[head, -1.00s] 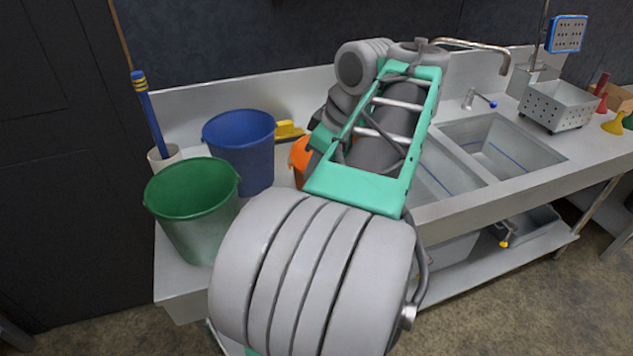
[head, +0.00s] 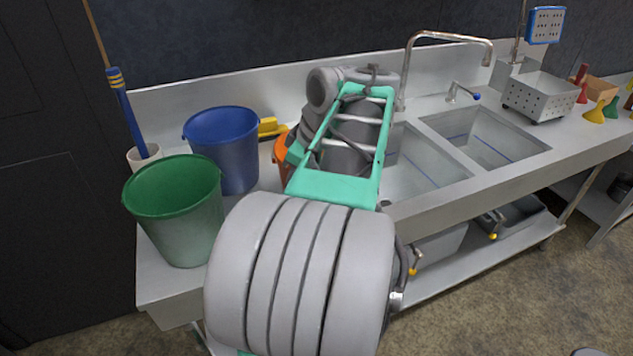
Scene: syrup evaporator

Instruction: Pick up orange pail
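The orange pail (head: 281,153) stands on the steel counter, to the right of the blue pail. Most of it is hidden behind my arm; only a strip of its left side shows. My arm reaches forward over the counter in the head view, and its far end is at the pail's right. The gripper's fingers are hidden by my own arm, so I cannot see whether they are open or touch the pail.
A blue pail (head: 226,150) and a green pail (head: 178,212) stand left on the counter (head: 162,281). A yellow brush (head: 269,128) lies behind. Sink basins (head: 482,138) and a tall faucet (head: 448,37) are on the right. A perforated box (head: 540,97) stands farther right.

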